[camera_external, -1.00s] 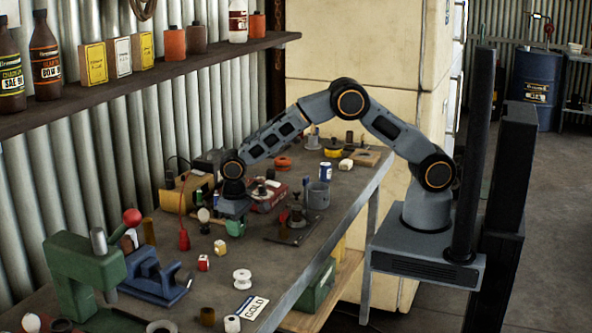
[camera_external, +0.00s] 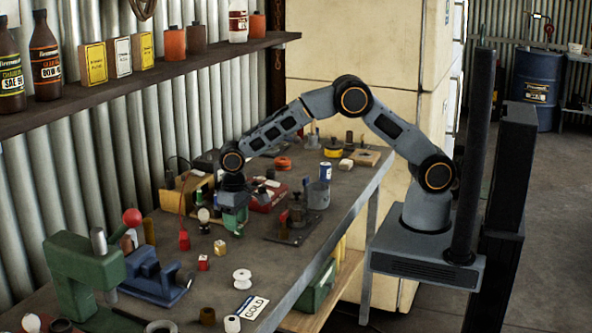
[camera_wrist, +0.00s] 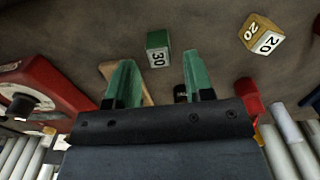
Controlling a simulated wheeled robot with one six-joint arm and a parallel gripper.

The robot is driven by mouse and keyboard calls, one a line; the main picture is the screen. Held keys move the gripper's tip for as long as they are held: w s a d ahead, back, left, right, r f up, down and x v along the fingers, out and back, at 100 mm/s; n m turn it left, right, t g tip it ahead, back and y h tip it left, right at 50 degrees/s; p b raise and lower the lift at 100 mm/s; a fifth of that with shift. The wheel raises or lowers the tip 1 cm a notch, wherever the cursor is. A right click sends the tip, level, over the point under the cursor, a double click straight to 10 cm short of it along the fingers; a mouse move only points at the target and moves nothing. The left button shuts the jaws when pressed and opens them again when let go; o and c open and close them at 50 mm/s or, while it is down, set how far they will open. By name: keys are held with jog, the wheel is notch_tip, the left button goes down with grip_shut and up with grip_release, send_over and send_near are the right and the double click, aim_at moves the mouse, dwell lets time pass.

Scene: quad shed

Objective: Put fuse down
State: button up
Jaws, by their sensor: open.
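A small green block-shaped fuse marked 30 (camera_wrist: 157,52) rests on the dark bench top in the wrist view. It lies just past my green fingertips, within the gap between them, and looks apart from both. My gripper (camera_wrist: 157,64) is open and empty. In the external view my gripper (camera_external: 235,219) points down over the bench, and the green fuse is hard to tell from the green fingers there. A yellow and white fuse marked 20 (camera_wrist: 262,36) lies to the right in the wrist view.
A red box-like thing with a black knob (camera_wrist: 22,106) stands at left in the wrist view. A red piece (camera_wrist: 250,98) is near the right finger. A dark plate with a fixture (camera_external: 290,232) stands right of my gripper. Clear bench lies towards the white spool (camera_external: 242,279).

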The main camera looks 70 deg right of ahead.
notch_tip(320, 180, up, 9)
jog(key=b, duration=0.1)
jog(key=s+d+r+t, duration=0.1)
jog(key=s+d+r, duration=0.2)
jog(key=d+r, duration=0.4)
jog(key=s+d+t, duration=0.3)
jog(key=s+d, duration=1.6)
jog(key=s, duration=0.1)
